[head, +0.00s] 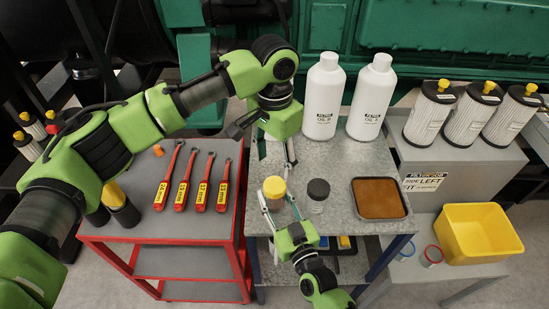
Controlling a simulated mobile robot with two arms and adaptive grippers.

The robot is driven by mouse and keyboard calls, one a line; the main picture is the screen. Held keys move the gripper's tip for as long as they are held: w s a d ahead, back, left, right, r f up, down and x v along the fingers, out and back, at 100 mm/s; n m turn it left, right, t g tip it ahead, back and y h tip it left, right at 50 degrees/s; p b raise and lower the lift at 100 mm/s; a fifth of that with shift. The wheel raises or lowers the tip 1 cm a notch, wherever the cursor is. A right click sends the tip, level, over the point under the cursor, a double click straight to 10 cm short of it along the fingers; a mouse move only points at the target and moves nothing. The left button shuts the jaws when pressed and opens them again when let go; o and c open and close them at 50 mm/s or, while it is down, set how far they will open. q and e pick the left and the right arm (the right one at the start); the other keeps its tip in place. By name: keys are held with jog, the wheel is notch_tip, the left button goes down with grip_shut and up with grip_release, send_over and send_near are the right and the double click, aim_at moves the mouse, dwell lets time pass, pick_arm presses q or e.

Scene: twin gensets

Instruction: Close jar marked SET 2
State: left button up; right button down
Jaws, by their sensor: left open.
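A small jar with a yellow lid (274,187) stands on the grey speckled table. A clear jar with a dark lid (318,191) stands just to its right. I cannot read a SET 2 mark on either. My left gripper (276,153) points down above and behind the yellow-topped jar, its fingers apart with nothing seen between them. My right gripper (279,207) reaches in from the front, with a finger on each side of the yellow-topped jar's lower part. Whether those fingers touch it is unclear, and the jar's body is largely hidden.
Two white oil bottles (324,97) (371,97) stand behind. A brown-filled tray (380,198) lies right of the jars. A red cart (150,229) with several wrenches is at left. Filters (430,114), a yellow bin (478,233) and small containers (431,256) are at right.

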aim_at(274, 184)
pick_arm(q)
notch_tip(274, 184, down, 8)
jog(key=shift+r, duration=0.1)
dwell(0.4)
jog(key=c, duration=1.1)
jog(key=shift+c, duration=0.2)
jog(key=o, duration=1.3)
